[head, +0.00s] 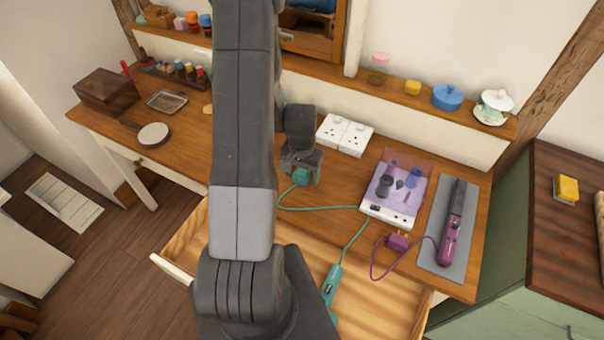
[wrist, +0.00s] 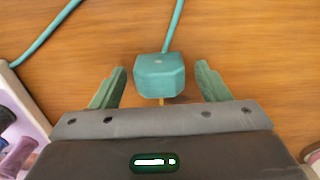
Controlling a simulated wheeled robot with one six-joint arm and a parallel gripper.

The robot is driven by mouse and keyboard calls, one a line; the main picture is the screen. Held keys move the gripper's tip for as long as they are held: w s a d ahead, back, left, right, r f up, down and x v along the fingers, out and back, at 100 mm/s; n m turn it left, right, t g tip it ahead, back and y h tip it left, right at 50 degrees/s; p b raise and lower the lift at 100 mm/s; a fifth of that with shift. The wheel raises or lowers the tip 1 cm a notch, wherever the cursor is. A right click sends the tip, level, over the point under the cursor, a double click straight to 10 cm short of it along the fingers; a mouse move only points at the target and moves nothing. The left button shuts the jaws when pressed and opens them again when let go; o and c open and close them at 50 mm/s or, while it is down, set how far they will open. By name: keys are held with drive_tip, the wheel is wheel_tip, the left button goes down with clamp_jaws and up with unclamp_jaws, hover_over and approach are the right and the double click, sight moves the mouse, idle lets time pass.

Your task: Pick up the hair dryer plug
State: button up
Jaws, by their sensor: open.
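A teal plug (wrist: 159,75) lies on the wooden desk, with a teal cord (wrist: 172,25) leaving its far side and a brass-coloured pin showing on the near side. In the wrist view my gripper (wrist: 161,82) is open, with one finger on each side of the plug and a visible gap to both. In the head view my gripper (head: 304,179) is down at the desk around the teal plug (head: 300,176), which it partly hides. The cord runs right to a white-and-purple box, then down to a teal device (head: 332,284) over the open drawer, partly hidden by my arm.
A white double socket (head: 345,135) stands behind the gripper. To the right are the clear-lidded box (head: 395,190), a purple plug (head: 397,242) and a purple styling tool (head: 451,238) on a grey mat (head: 433,222). The open drawer (head: 385,292) juts out below the desk.

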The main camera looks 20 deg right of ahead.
drive_tip(key=c, duration=1.1)
drive_tip(key=shift+r, duration=0.1)
